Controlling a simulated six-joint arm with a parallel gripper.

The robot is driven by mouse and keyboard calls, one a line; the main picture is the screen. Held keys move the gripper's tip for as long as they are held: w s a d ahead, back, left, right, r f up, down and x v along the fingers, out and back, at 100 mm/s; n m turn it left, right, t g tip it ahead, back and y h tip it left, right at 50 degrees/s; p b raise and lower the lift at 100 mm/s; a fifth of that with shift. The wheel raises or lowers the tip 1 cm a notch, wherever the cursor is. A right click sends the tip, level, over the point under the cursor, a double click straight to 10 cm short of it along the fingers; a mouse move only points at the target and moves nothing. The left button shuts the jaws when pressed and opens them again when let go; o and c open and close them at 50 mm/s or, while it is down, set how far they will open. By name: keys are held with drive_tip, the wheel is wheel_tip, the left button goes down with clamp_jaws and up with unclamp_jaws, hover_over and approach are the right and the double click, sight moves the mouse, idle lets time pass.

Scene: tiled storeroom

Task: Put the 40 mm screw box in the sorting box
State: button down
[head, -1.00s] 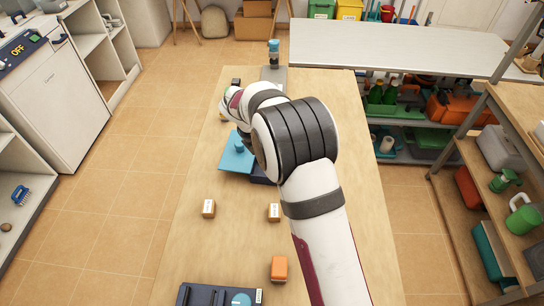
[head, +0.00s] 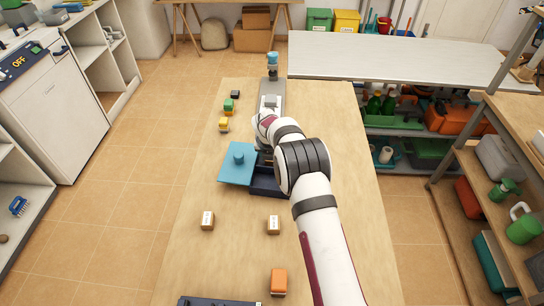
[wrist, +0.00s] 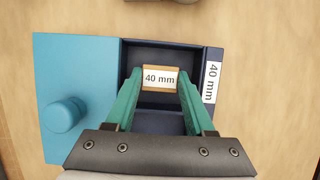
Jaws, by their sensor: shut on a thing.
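The 40 mm screw box (wrist: 160,79), small and brown with a white "40 mm" label, is between the green fingertips of my gripper (wrist: 160,84) in the wrist view. My gripper is shut on it, over the rear compartment of the dark blue sorting box (wrist: 162,112). I cannot tell how far down into that compartment it is. The sorting box carries a "40 mm" label on its right side. A light blue lid (wrist: 75,95) with a round knob lies at its left edge. In the head view, the sorting box (head: 268,184) shows partly; my arm hides the fingertips.
Two small labelled brown boxes (head: 207,221) (head: 273,225) and an orange block (head: 279,282) stand nearer on the table. Yellow (head: 224,124) and green (head: 229,106) pieces are at the far left. A grey device (head: 271,95) stands behind. The table's right side is clear.

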drive_tip(key=c, duration=0.5)
unclamp_jaws()
drive_tip(key=v, duration=1.2)
drive_tip(key=s+d+r+m+g, duration=0.1)
drive_tip(key=s+d+r+m, duration=0.65)
drive_tip(key=s+m, duration=0.4)
drive_tip(key=s+d+m+g, duration=0.1)
drive_tip(key=s+m, duration=0.8)
drive_tip(key=s, duration=0.1)
drive_tip(key=s+d+r+m+g+y, duration=0.1)
drive_tip(key=s+m, duration=0.9)
drive_tip(key=s+d+m+g+y, duration=0.1)
drive_tip(key=s+m, duration=0.9)
drive_tip(key=shift+s+r+g, duration=0.25)
drive_tip(key=shift+s+g, duration=0.05)
drive_tip(key=shift+s, duration=0.05)
